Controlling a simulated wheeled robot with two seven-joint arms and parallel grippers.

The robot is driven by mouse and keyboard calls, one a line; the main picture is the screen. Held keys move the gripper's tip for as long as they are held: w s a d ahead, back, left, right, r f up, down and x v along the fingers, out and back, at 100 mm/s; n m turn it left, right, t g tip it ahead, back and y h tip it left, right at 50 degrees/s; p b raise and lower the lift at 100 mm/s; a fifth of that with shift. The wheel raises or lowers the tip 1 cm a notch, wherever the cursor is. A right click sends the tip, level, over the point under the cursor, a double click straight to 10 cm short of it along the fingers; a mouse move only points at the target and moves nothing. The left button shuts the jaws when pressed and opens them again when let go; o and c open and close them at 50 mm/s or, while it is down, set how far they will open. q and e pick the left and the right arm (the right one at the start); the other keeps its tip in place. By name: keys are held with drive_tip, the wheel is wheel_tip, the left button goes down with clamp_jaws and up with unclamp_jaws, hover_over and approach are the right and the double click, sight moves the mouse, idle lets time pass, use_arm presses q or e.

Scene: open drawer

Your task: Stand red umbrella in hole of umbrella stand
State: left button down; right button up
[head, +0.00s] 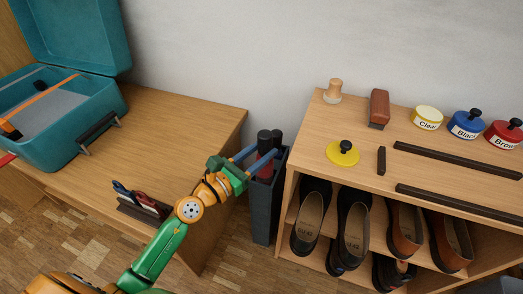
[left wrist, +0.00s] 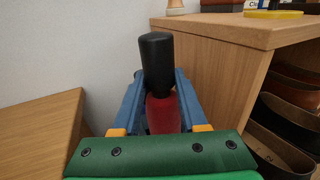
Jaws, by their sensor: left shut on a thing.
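The red umbrella (head: 263,168) has a black handle and stands about upright at the dark grey umbrella stand (head: 264,212). The blue fingers of my left gripper (head: 266,150) are shut on it, one on each side, just below the handle. In the left wrist view the red umbrella (left wrist: 163,114) shows between the fingers of my left gripper (left wrist: 161,76). Its lower end is hidden by the gripper and the stand, so I cannot tell how deep it sits.
The stand fills a narrow gap between the wooden desk (head: 205,125) and the shoe shelf (head: 300,140). An open teal case (head: 75,130) and a small holder (head: 140,208) are on the desk. Shoe polish tins, a brush and dark strips lie on the shelf top.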

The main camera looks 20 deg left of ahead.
use_arm(q)
drive_tip(key=shift+c, duration=1.8)
unclamp_jaws()
drive_tip(key=shift+s, duration=0.1)
drive_tip(key=v, duration=0.3)
drive_tip(key=shift+f, duration=0.15)
drive_tip(key=v, duration=0.2)
drive_tip(key=b+v, duration=0.1)
drive_tip(key=v, duration=0.1)
drive_tip(key=shift+r, duration=0.25)
use_arm(e)
drive_tip(key=r, duration=0.1)
drive_tip(key=w+r, duration=0.1)
drive_tip(key=r, duration=0.1)
drive_tip(key=shift+a, duration=0.1)
